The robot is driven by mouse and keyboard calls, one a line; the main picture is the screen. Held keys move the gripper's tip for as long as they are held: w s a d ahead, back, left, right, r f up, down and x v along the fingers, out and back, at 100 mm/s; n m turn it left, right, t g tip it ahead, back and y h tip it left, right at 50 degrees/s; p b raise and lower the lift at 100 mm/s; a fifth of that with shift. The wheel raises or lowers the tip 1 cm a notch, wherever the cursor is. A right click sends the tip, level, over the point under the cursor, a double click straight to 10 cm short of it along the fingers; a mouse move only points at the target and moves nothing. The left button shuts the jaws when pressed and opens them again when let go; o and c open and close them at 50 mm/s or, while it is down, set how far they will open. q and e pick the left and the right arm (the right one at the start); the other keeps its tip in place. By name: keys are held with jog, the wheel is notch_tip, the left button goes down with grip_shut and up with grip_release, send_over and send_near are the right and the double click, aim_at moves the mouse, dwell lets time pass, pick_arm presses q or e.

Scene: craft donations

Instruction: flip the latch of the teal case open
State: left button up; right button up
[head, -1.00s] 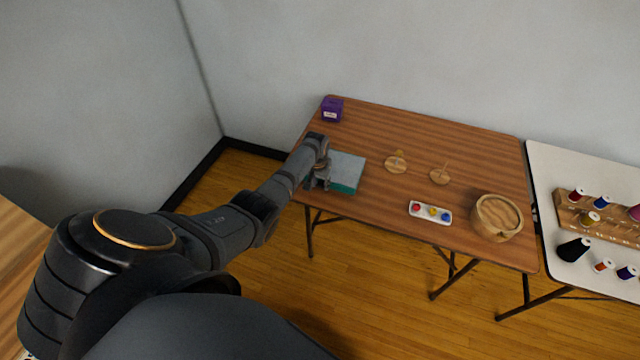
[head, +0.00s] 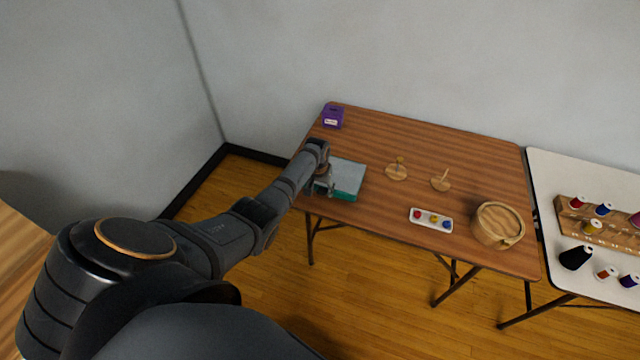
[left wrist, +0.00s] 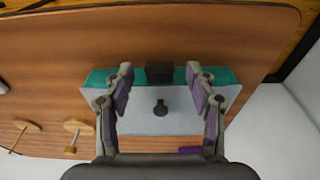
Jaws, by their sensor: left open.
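The teal case (head: 347,194) lies on the left end of the brown table, its pale grey lid (head: 348,171) flat and down. In the left wrist view, the teal case (left wrist: 100,77) has a dark block-like latch (left wrist: 160,72) at the middle of its edge. A dark round knob (left wrist: 160,107) stands on the lid. I cannot tell the latch's exact angle. My left gripper (head: 326,189) is over the case's left part. In the left wrist view, the left gripper (left wrist: 160,76) is open and empty, one finger on each side of the latch, apart from it. My right gripper is out of view.
A purple box (head: 333,118) stands at the table's back left corner. Two wooden discs with pegs (head: 396,173) (head: 440,183), a white paint tray (head: 431,219) and a round wooden box (head: 497,224) sit rightward. A white table (head: 560,170) with thread spools adjoins.

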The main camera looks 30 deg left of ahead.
pick_arm(q)
notch_tip(320, 180, up, 11)
jog(key=s, duration=0.1)
jog(key=shift+s+d+r, duration=0.15)
jog(key=shift+s+d, duration=0.05)
jog(key=shift+s, duration=0.2)
jog(key=s+d+f, duration=0.1)
jog(key=s+f, duration=0.5)
jog(key=f, duration=0.4)
jog(key=s+f+m, duration=0.1)
jog(key=s+f, duration=0.4)
jog(key=f, duration=0.4)
jog(key=s+d+f, duration=0.1)
jog(key=s+f, duration=0.5)
jog(key=f, duration=0.4)
jog(key=s+d+f, duration=0.2)
jog(key=s+f, duration=0.2)
jog(key=s, duration=0.6)
jog(key=s+d+f+m, duration=0.1)
jog(key=s+f, duration=0.4)
jog(key=s, duration=0.5)
jog(key=s+d+f+m, duration=0.1)
jog(key=s+d+f, duration=0.2)
jog(key=s, duration=0.7)
jog(key=shift+d+f+g, duration=0.25)
jog(key=shift+f+g, duration=0.05)
jog(key=shift+f, duration=0.35)
